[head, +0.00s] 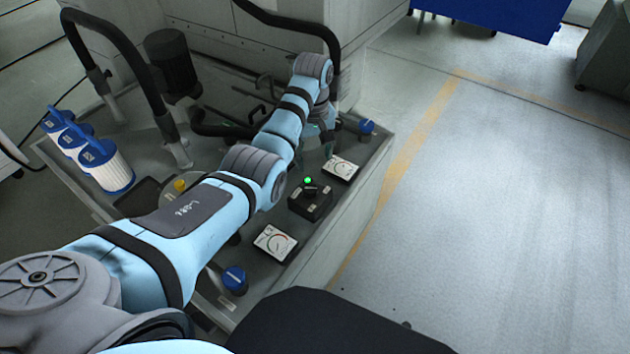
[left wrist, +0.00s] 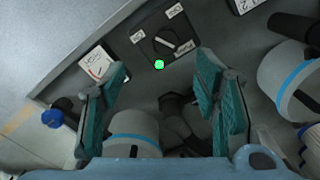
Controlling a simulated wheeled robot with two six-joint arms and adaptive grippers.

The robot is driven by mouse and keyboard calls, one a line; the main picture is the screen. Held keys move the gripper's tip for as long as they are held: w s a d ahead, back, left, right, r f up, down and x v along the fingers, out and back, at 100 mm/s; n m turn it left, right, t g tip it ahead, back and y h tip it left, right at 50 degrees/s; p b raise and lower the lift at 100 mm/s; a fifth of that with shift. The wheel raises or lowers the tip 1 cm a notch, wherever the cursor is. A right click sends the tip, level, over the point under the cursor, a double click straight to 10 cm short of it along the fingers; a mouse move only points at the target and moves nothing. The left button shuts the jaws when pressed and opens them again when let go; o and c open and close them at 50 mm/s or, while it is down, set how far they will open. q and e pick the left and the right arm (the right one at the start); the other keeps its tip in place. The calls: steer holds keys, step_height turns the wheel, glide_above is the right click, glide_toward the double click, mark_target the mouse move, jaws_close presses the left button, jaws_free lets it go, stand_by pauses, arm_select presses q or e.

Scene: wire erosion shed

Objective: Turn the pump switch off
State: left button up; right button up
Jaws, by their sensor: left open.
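The pump switch (head: 310,202) is a dark box with a black rotary knob, on the grey machine top between two white gauges. Its green lamp (head: 308,181) is lit. In the head view the gripper (head: 328,138) is beyond the switch, partly hidden by my wrist. My right gripper is not in view.
White gauges stand at the far side (head: 341,168) and near side (head: 275,243) of the switch. Blue knobs sit beyond (head: 366,127) and nearer (head: 234,280). White-and-blue filter cartridges (head: 106,166) and black hoses (head: 125,55) are at the left. The floor (head: 480,210) at right is clear.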

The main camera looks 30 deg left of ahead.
arm_select(q)
steer(key=b, duration=0.2)
glide_above(310, 188)
steer(key=f, duration=0.5)
steer(key=shift+s+f, duration=0.1)
steer(key=shift+s, duration=0.2)
steer(key=f, duration=0.2)
steer(key=f+b, duration=0.1)
steer(key=f, duration=0.1)
steer(key=f+b, duration=0.1)
steer(key=f, duration=0.1)
steer(key=shift+w+f, duration=0.25)
steer(key=shift+w, duration=0.1)
steer(key=shift+s+r, duration=0.1)
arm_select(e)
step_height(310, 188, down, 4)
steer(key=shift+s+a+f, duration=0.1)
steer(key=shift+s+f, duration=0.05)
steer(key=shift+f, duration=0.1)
arm_select(q)
steer(key=c, duration=1.1)
steer(key=shift+c, duration=0.2)
